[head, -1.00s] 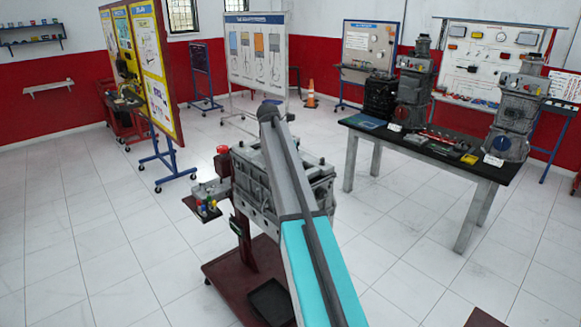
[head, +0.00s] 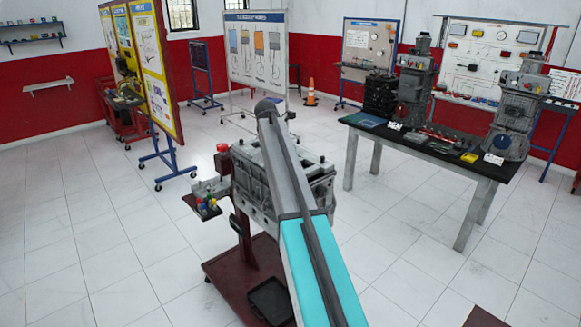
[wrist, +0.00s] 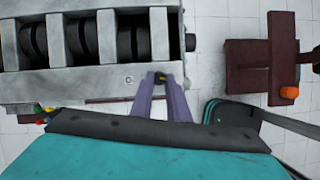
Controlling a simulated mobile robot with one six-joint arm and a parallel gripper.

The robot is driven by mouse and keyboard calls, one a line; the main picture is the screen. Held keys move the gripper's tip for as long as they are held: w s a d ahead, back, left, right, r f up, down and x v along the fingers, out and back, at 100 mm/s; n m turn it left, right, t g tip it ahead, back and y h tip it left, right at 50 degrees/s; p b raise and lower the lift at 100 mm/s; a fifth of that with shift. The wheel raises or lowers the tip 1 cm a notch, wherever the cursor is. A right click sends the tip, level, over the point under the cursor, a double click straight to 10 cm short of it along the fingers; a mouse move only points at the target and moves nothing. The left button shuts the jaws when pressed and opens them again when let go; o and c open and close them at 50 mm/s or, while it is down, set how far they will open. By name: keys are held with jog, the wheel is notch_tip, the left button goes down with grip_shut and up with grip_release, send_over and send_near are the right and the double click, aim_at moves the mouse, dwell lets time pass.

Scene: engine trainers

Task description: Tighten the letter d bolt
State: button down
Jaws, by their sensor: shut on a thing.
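The grey engine block (wrist: 75,83) fills the upper left of the wrist view, with dark cylinders between its walls. In the head view the block (head: 250,190) sits on a dark red stand, partly hidden by my arm. My gripper (wrist: 160,82) is at the block's lower right edge, its two purple-grey fingers shut on a small dark bolt (wrist: 160,77) with a yellow mark. I cannot read a letter on it. Another small bolt head (wrist: 128,79) shows on the block's face, left of the fingers. The head view does not show my gripper.
The stand's dark red base (head: 233,280) carries a black tray (head: 271,300). A small side shelf (head: 203,205) with coloured parts is left of the block. A black-topped table (head: 435,150) with engine models stands at the right. Open tiled floor lies at the left.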

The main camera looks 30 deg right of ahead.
jog(key=shift+w+m+g, duration=0.15)
jog(key=shift+m+g, duration=0.45)
jog(key=shift+m, duration=0.8)
jog(key=c, duration=1.7)
grip_release()
jog(key=shift+r, duration=0.1)
